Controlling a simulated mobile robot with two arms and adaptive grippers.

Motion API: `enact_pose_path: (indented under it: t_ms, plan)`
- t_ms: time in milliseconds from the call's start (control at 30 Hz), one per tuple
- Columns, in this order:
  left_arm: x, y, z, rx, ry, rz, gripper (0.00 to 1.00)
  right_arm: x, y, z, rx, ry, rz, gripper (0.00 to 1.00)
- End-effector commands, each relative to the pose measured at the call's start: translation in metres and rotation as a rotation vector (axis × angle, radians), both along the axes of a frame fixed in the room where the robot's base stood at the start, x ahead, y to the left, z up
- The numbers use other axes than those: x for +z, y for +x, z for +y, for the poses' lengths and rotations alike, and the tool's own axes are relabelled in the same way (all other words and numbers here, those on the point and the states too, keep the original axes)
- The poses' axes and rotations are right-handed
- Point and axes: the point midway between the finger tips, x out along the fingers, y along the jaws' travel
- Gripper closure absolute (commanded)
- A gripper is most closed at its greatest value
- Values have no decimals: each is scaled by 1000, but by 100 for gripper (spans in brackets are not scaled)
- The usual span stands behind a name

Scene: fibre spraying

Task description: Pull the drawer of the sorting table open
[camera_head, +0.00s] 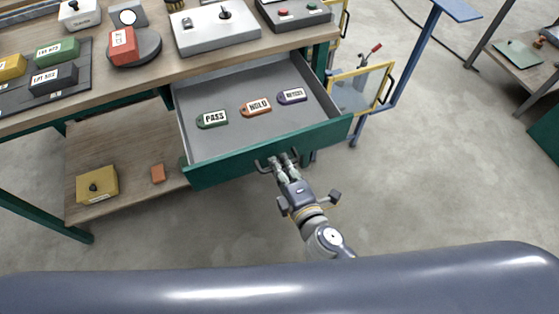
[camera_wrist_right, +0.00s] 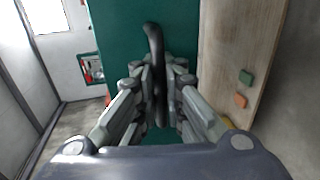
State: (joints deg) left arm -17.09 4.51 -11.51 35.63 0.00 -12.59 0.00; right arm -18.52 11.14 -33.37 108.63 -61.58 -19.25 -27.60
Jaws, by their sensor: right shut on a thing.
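The drawer (camera_head: 239,143) of the sorting table (camera_head: 164,68) is pulled out and its grey inside shows. Its green front (camera_head: 328,131) faces me, and the front also fills the middle of the right wrist view (camera_wrist_right: 120,40). In it lie a green PASS tag (camera_head: 212,119), an orange HOLD tag (camera_head: 256,106) and a purple tag (camera_head: 292,96). My right gripper (camera_head: 283,163) is at the drawer front, shut on the dark handle (camera_wrist_right: 154,50), which stands between its fingers in the right wrist view. My left gripper is not in view.
On the tabletop are a red block on a round plate (camera_head: 133,50), a grey control box (camera_head: 215,28) and labelled blocks (camera_head: 57,50). The lower shelf holds a yellow box (camera_head: 97,186) and an orange block (camera_head: 158,173). A blue-and-yellow frame (camera_head: 362,88) stands right.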

Motion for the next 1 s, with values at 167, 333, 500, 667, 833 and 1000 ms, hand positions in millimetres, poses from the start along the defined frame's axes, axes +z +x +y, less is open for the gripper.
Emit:
enact_pose_path:
  t_ms: [167, 333, 500, 667, 833, 1000]
  plan:
    - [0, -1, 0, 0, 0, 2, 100, 2, 0, 0, 0, 0, -4, 100]
    - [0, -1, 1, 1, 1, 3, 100, 2, 0, 0, 0, 1, -4, 100]
    - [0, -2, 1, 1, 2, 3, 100, 2, 0, 0, 0, 1, -4, 71]
    - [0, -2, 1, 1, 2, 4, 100, 1, 0, 0, 0, 1, -3, 71]
    - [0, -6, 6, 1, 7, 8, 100, 1, -2, -1, 0, 2, -2, 71]
    - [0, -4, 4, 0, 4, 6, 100, 4, -17, -6, -1, 1, 0, 71]
